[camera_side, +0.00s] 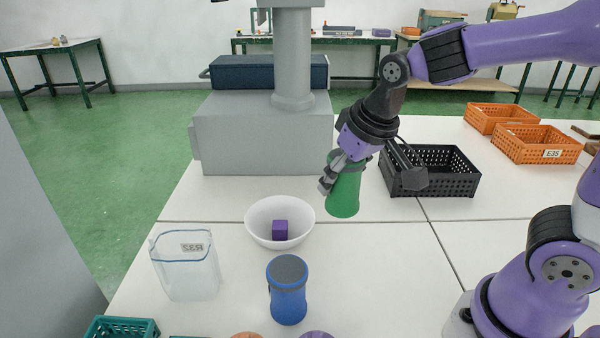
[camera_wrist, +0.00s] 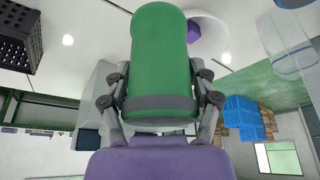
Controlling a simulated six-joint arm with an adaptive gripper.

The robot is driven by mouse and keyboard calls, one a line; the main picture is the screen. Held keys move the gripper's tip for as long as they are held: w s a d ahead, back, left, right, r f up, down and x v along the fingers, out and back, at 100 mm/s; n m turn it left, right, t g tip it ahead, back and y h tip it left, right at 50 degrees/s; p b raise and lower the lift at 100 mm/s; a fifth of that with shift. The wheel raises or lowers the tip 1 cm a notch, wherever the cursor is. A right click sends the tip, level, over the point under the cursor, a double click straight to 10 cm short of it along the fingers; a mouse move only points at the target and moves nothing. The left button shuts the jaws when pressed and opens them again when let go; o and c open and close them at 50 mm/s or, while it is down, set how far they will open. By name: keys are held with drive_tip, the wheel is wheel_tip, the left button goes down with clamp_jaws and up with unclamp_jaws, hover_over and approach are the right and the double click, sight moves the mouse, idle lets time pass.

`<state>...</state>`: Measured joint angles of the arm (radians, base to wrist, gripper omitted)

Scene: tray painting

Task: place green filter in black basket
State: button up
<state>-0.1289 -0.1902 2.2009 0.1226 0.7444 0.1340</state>
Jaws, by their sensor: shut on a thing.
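My gripper (camera_side: 338,172) is shut on the green filter (camera_side: 344,193), a green cylinder that widens toward its lower end in the side view. Its two fingers grip the filter from both sides in the wrist view, where the filter (camera_wrist: 160,50) fills the middle. The filter is nearly upright. I cannot tell whether its lower end touches the table. The black basket (camera_side: 452,187) stands just right of the filter, partly hidden behind my wrist. In the wrist view the black basket (camera_wrist: 14,45) is at the upper left.
A white bowl (camera_side: 258,233) with a purple cube (camera_side: 280,230) stands left of the filter. A clear container (camera_side: 187,277) and a blue filter-like cylinder (camera_side: 288,300) are nearer the front. Orange baskets (camera_side: 535,150) are at the back right. A grey machine (camera_side: 262,145) stands behind.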

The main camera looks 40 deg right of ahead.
drive_tip(key=w+d+m+g+h, duration=0.25)
drive_tip(key=d+m, duration=0.75)
drive_tip(key=d, duration=1.3)
drive_tip(key=shift+t+h, duration=0.35)
drive_tip(key=shift+h, duration=0.1)
drive_tip(key=shift+s+d+f, duration=0.55)
drive_tip(key=shift+d+f, duration=1.2)
drive_tip(key=shift+d, duration=0.3)
drive_tip(key=shift+s+d+f, duration=0.6)
drive_tip(key=shift+d+f, duration=1.15)
drive_tip(key=shift+d, duration=0.3)
drive_tip(key=shift+s+d+f, duration=0.55)
drive_tip(key=shift+d+f, duration=1.2)
drive_tip(key=shift+d, duration=0.3)
drive_tip(key=shift+f, duration=0.1)
drive_tip(key=o, duration=1.2)
